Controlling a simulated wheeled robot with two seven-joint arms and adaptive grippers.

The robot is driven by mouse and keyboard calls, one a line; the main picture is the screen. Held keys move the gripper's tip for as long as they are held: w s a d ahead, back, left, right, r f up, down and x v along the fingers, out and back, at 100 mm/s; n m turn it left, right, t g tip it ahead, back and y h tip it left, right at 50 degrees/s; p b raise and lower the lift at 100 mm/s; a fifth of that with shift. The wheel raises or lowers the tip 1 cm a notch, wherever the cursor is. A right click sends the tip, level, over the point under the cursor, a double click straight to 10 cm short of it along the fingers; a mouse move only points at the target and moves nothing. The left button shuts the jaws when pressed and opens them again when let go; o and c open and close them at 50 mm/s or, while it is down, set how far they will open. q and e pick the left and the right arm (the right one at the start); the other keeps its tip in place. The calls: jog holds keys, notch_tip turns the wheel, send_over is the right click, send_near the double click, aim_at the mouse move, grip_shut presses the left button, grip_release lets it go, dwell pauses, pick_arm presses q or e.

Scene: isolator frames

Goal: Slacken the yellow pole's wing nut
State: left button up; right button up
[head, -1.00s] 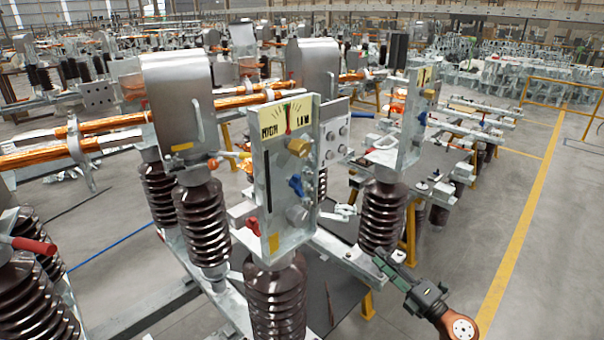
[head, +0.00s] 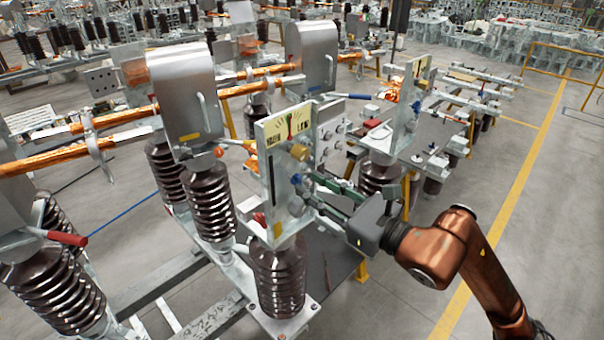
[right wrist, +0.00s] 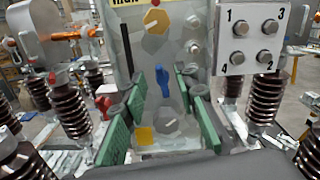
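The near pole's upright grey panel (head: 268,165) carries a HIGH/LOW dial, a yellow hex knob (head: 299,152) and a yellow square sticker low down. Its blue wing nut (head: 296,179) sits below the knob; in the right wrist view the blue wing nut (right wrist: 164,82) stands roughly upright. My right gripper (head: 308,187) reaches in from the right, close to the panel. Its green-padded fingers (right wrist: 162,96) are open, one on each side of the wing nut in the wrist view, with gaps visible. Contact with the panel cannot be told. My left gripper is out of view.
A brown ribbed insulator (head: 277,280) holds up the panel. A grey plate with numbered bolts (right wrist: 246,36) stands behind to the right. A red handle (head: 62,238) projects at the left. A second panel (head: 404,108) stands behind. Open floor lies at the right.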

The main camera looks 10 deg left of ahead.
aim_at(301, 179)
jog(key=shift+p+x, duration=0.45)
jog(key=shift+x, duration=1.35)
jog(key=shift+c, duration=0.5)
grip_shut()
